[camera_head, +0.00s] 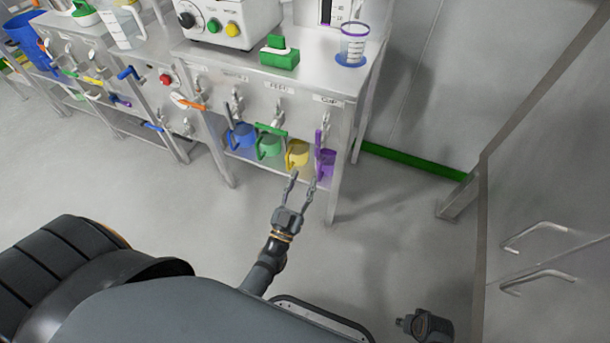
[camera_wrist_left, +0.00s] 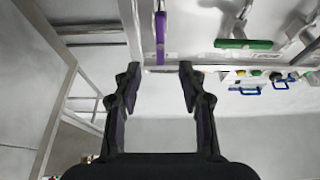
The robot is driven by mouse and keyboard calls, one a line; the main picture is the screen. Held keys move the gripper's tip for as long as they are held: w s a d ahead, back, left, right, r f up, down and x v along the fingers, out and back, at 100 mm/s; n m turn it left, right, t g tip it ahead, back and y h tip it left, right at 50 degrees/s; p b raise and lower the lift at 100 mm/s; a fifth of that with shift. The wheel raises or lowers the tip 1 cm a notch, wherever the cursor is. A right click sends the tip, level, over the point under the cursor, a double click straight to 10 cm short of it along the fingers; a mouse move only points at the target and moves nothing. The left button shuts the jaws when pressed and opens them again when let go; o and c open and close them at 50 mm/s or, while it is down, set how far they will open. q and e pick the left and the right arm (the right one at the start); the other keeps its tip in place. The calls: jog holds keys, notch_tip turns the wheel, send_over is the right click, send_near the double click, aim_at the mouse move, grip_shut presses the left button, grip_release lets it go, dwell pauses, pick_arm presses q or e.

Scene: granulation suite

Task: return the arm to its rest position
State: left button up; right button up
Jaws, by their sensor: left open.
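My left gripper (camera_head: 302,178) is open and empty, its two fingers apart, in front of the right end of the steel bench. In the left wrist view its fingers (camera_wrist_left: 159,68) frame bare floor and bench edge, with nothing between them. A purple valve handle (camera_wrist_left: 160,36) shows just beyond the fingertips there, apart from them. In the head view the left arm (camera_head: 266,268) reaches forward from my body. A dark part near the bottom right looks like my other arm, but no right gripper fingers show.
The steel bench (camera_head: 334,198) carries valves and colored jugs, among them a yellow jug (camera_head: 297,154) and a purple jug (camera_head: 326,164). A cabinet with handles (camera_head: 540,236) is right. Open floor lies between.

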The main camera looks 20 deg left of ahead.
pick_arm(q)
jog(key=shift+f, duration=0.1)
dwell(0.3)
